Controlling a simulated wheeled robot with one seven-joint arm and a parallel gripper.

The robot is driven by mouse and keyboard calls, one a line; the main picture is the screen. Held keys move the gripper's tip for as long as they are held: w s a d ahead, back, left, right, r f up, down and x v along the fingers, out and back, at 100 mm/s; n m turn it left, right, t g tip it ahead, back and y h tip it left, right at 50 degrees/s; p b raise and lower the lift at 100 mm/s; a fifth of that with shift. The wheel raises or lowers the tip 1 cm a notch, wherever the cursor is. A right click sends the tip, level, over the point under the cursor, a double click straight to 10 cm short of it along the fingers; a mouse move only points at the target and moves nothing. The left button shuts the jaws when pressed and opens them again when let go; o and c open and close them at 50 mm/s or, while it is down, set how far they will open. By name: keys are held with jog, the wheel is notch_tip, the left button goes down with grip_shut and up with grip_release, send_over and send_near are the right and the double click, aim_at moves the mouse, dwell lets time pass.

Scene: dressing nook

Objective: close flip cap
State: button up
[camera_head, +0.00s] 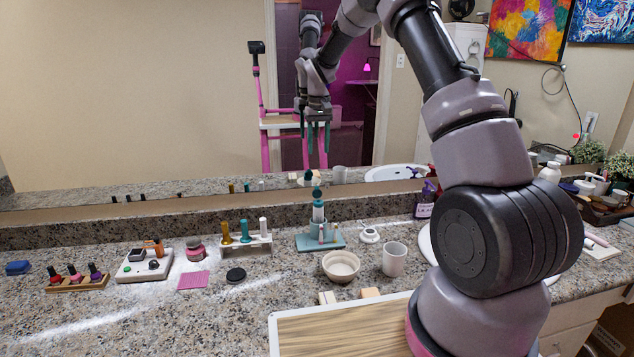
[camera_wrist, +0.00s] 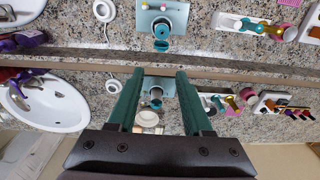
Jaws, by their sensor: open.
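A pale bottle (camera_head: 318,215) with a teal flip cap (camera_head: 317,193) stands upright on a teal tray (camera_head: 304,242) by the mirror. The teal lid seems to stand up, hinged open on the mirror side. The cap shows from above in the wrist view (camera_wrist: 161,45), over the real tray (camera_wrist: 146,22). My gripper (camera_head: 318,160) hangs above the bottle, fingers down, open and empty. Its two green fingers also show in the wrist view (camera_wrist: 152,74). They are apart from the cap. The bottle's lower side is partly hidden by small posts on the tray.
A mirror behind the counter repeats the tray, bottle and my arm. A bowl (camera_head: 341,266), a mug (camera_head: 395,259) and a small white ring-shaped item (camera_head: 369,235) stand right of or before the tray. A tube holder (camera_head: 246,245) stands left. Granite is clear between them.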

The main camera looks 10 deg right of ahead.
aim_at(317, 192)
jog(key=f, duration=1.3)
jog(key=shift+w+a, duration=0.2)
jog(key=shift+w, duration=0.2)
grip_shut()
